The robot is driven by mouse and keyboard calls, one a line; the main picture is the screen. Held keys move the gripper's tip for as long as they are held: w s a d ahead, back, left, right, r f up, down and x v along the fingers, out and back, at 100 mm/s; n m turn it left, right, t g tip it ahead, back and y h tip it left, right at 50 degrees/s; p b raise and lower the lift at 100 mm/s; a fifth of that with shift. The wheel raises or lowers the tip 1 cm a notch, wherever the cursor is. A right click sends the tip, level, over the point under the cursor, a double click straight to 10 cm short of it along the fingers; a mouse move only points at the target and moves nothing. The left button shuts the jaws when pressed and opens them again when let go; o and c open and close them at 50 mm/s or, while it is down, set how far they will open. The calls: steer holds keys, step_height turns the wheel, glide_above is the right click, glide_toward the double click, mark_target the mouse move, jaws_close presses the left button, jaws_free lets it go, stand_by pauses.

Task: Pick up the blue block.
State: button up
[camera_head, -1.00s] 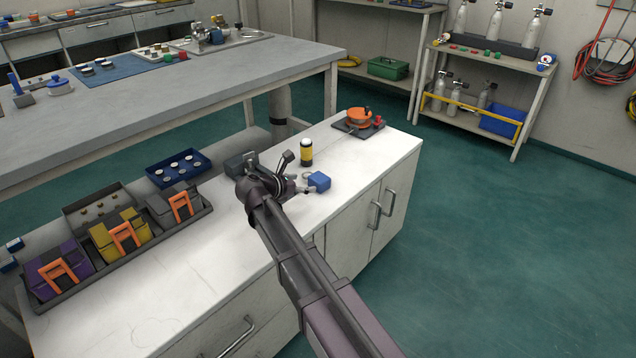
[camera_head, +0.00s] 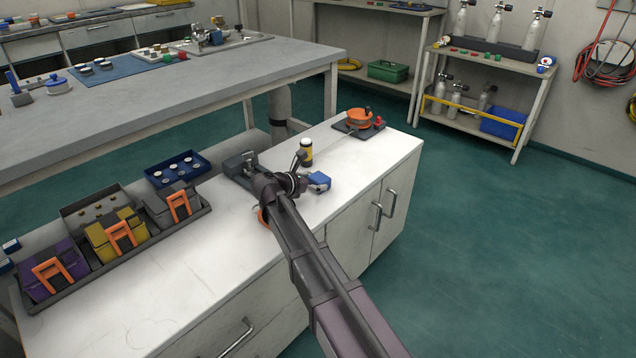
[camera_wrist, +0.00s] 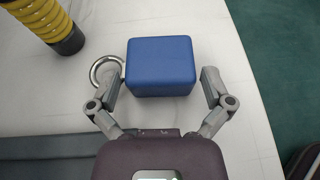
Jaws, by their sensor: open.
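The blue block (camera_wrist: 160,66) lies on the white countertop and sits between the two open fingers of my gripper (camera_wrist: 164,85) in the wrist view. In the head view the blue block (camera_head: 319,180) is at the end of my gripper (camera_head: 308,184), whose fingers are mostly hidden by my wrist.
A yellow-and-black cylinder (camera_head: 306,152) stands close behind the block. A dark tray with an orange round item (camera_head: 358,118) is at the counter's far corner. A grey device (camera_head: 240,165) is left of my wrist. The white counter (camera_head: 205,265) is clear in front.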

mark_target(315, 179)
steer(key=c, duration=1.1)
steer(key=shift+o, duration=0.2)
steer(key=shift+r, duration=0.15)
steer(key=shift+r+p, duration=1.7)
steer(key=shift+p, duration=0.15)
steer(key=s+d, duration=0.2)
steer(key=s, duration=0.5)
steer(key=s+d+r+p, duration=0.1)
steer(key=s+d, duration=0.2)
steer(key=s, duration=0.5)
steer(key=shift+r, duration=0.2)
steer(key=shift+s, duration=0.1)
steer(key=shift+r+p, duration=0.1)
steer(key=shift+p, duration=0.2)
